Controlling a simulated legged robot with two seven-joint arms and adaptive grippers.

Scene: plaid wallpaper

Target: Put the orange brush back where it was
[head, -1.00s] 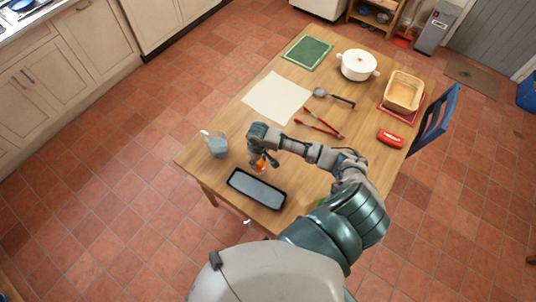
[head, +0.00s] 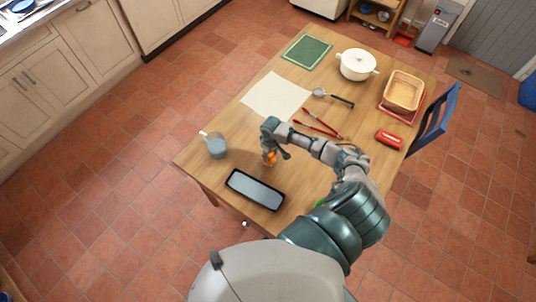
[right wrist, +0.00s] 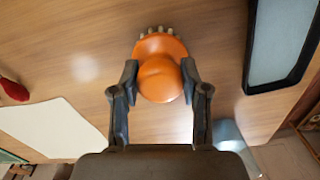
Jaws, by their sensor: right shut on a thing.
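The orange brush (right wrist: 160,75) is round, with a ball-shaped grip and pale bristles along its far edge. My right gripper (right wrist: 160,85) is shut on it, one finger on each side. In the head view the brush (head: 270,158) shows as a small orange spot under my right gripper (head: 272,152), over the table's near part. I cannot tell whether the bristles touch the wood. A dark-rimmed tray (head: 255,189) with a grey inside lies just nearer than the brush. My left gripper is not in view.
A container with a handle (head: 216,146) stands near the left corner of the table (head: 195,163). A cream sheet (head: 274,96), red tongs (head: 318,123), a ladle (head: 333,97), a white pot (head: 357,64), a basket (head: 403,91) and a red box (head: 390,138) lie farther back.

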